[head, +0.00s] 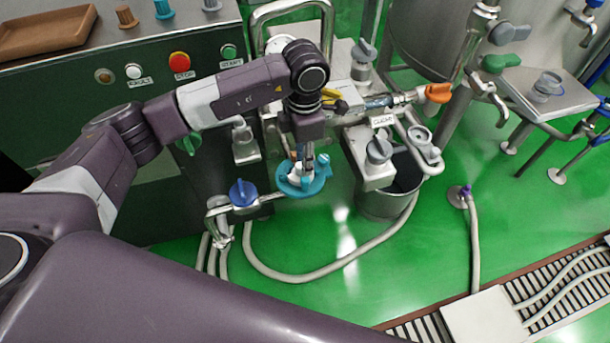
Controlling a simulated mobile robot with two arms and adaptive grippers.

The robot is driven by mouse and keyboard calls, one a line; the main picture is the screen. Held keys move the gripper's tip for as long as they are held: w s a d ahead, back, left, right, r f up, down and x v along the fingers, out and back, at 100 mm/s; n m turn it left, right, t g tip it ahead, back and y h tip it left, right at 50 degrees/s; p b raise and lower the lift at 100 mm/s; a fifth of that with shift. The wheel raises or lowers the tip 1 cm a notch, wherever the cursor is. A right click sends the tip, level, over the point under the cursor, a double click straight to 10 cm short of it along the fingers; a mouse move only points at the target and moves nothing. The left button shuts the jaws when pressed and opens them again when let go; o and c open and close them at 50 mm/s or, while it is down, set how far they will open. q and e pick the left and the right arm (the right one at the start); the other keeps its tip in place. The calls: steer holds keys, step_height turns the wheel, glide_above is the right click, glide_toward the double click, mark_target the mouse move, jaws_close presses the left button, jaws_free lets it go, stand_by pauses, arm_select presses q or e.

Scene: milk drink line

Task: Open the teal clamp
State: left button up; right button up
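The teal clamp (293,190) is a ring-shaped fitting near the middle of the head view, at the end of a short metal pipe. My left arm reaches in from the left and bends down over it. My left gripper (309,158) points down at the clamp, with its fingertips at or just above the ring. The fingers partly cover the clamp and are too small to show whether they are open or shut, or whether they touch it. My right gripper is not in view.
A blue-handled valve (243,193) stands just left of the clamp. A control panel with a red stop button (180,65) is behind my arm. An orange-handled valve (437,92) and a metal bucket (385,203) are to the right. A pale hose (330,267) loops over the green floor.

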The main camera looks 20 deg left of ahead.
mark_target(305, 178)
arm_select(q)
step_height(305, 178, down, 7)
steer(key=shift+d+f+p, duration=0.1)
steer(key=shift+p, duration=0.3)
steer(key=shift+c, duration=0.5)
jaws_close()
